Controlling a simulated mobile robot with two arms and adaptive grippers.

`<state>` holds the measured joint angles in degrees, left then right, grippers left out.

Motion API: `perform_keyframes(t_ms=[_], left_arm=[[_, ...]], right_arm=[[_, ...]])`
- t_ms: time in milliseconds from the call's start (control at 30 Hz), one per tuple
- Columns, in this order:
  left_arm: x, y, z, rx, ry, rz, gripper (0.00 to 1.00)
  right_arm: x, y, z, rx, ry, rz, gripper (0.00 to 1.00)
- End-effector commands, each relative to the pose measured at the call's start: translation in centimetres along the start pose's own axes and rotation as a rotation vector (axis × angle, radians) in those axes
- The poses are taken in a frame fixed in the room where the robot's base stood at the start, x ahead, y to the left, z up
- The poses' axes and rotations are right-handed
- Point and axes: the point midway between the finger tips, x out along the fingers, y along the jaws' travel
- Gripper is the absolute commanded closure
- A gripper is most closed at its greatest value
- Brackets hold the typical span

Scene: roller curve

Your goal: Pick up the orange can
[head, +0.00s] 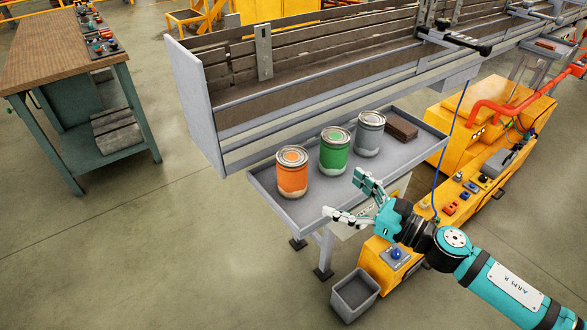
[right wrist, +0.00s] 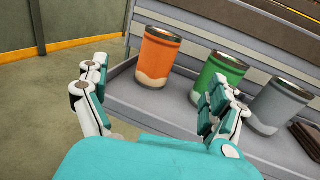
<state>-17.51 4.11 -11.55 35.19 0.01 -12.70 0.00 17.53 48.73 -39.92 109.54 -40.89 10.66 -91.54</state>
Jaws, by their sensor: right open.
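The orange can (head: 292,173) stands upright at the left end of a grey tray shelf (head: 262,192). A green can (head: 334,151) and a grey can (head: 369,135) stand in a row to its right. My right gripper (head: 345,196) is open and empty, in front of the cans and to the right of the orange one. In the right wrist view the orange can (right wrist: 158,58) shows beyond and between the open fingers (right wrist: 160,98), apart from them. The green can (right wrist: 218,78) is partly hidden behind the right finger. My left gripper is not in view.
A dark brown block (head: 401,127) lies on the tray right of the grey can. A roller conveyor (head: 300,70) runs behind the tray. A yellow machine (head: 490,140) stands at right, a grey bin (head: 354,295) on the floor below, and a workbench (head: 60,50) at left.

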Motion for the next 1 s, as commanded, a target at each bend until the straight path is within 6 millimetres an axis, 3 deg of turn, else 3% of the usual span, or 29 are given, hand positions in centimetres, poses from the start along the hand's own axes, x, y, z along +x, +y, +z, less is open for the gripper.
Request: perform_keyframes(t_ms=[33, 300, 633, 1000], left_arm=[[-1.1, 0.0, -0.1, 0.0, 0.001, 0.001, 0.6], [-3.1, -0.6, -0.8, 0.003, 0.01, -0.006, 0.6], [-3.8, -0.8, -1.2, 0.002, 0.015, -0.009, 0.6], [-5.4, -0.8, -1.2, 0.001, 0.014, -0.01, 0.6]], right_arm=[[1.4, -0.1, 0.8, 0.002, -0.006, -0.001, 0.05], [7.1, 0.0, 0.5, 0.006, -0.004, -0.002, 0.05], [10.0, -0.1, 0.2, 0.006, -0.003, -0.003, 0.05], [14.5, -0.1, -0.2, 0.007, -0.002, -0.004, 0.05]])
